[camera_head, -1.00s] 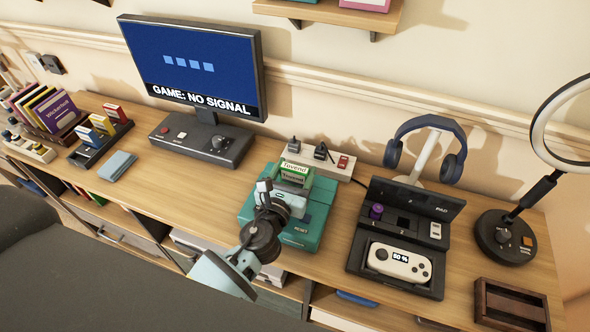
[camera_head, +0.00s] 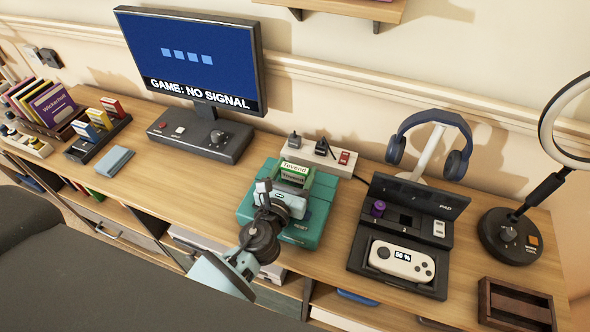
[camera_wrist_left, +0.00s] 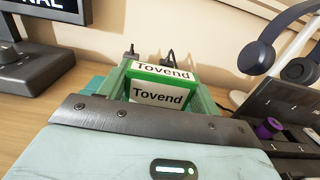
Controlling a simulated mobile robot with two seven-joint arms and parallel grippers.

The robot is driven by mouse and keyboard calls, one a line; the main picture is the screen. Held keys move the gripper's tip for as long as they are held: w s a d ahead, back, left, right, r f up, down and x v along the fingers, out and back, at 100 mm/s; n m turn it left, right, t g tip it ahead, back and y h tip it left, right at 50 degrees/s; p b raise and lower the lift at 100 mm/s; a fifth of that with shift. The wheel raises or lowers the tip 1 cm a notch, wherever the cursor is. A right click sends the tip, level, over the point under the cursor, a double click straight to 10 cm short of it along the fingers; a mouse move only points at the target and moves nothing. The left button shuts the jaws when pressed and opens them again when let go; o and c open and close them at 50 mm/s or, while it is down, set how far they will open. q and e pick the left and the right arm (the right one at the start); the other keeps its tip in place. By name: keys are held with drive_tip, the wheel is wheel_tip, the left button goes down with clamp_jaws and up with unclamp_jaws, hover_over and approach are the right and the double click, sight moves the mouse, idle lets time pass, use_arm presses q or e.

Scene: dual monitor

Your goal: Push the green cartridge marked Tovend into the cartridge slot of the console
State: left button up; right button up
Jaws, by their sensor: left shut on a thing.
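The green cartridge marked Tovend (camera_head: 294,172) is upright over the back part of the teal console (camera_head: 310,222). It also shows in the left wrist view (camera_wrist_left: 160,86), with its white labels facing up and toward the camera. My left gripper (camera_head: 281,188) is shut on the cartridge, with a finger on each side of it in the left wrist view (camera_wrist_left: 160,95). The slot is hidden behind the gripper and cartridge, so I cannot tell how deep the cartridge sits. My right gripper is not in view.
The monitor (camera_head: 190,55) reads "GAME: NO SIGNAL". A control box (camera_head: 200,137) stands left of the console, a switch strip (camera_head: 322,156) behind it. A dock with a white controller (camera_head: 400,258), headphones (camera_head: 432,140) and a lamp (camera_head: 510,235) stand at right. Bare desk lies left of the console.

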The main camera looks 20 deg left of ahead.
sight(293, 177)
use_arm(q)
drive_tip(key=shift+f, duration=0.15)
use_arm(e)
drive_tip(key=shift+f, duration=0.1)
use_arm(q)
drive_tip(key=o, duration=1.1)
drive_tip(key=shift+f, duration=0.1)
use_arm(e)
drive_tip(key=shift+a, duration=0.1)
use_arm(q)
drive_tip(key=s, duration=0.2)
drive_tip(key=shift+s+f, duration=0.1)
drive_tip(key=shift+s, duration=0.25)
drive_tip(key=s, duration=0.4)
drive_tip(key=shift+a, duration=0.1)
drive_tip(key=shift+s+b, duration=0.3)
drive_tip(key=shift+s, duration=0.25)
drive_tip(key=shift+r, duration=0.25)
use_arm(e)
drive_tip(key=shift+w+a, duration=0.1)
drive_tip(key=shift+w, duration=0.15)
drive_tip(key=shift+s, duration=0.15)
